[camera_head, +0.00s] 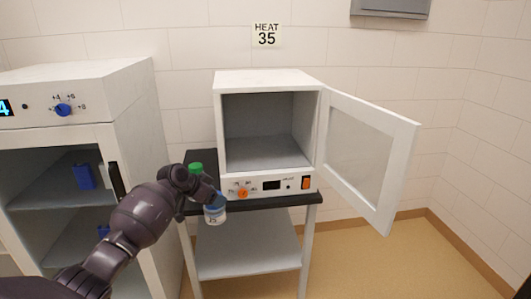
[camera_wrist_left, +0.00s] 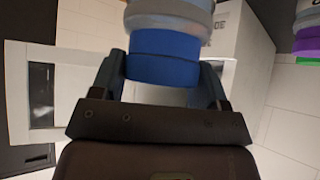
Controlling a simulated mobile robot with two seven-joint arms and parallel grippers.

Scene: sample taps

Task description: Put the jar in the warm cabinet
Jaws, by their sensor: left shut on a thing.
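My left gripper (camera_head: 211,199) is shut on the jar (camera_head: 214,214), a clear jar with a white label and a blue lid. It holds the jar in front of the stand's left front corner, outside the cabinet. In the left wrist view the jar's blue lid (camera_wrist_left: 165,57) sits between the two fingers. The warm cabinet (camera_head: 268,77) is the small white box under the "HEAT 35" sign (camera_head: 266,35). Its door (camera_head: 365,155) stands wide open to the right, and its inside looks empty. My right gripper is not in view.
A green-capped container (camera_head: 196,168) is partly hidden behind my left gripper, left of the cabinet. The cabinet rests on a dark-topped stand (camera_head: 270,201) with a lower shelf. A larger white cabinet (camera_head: 130,100) with blue items inside stands at left.

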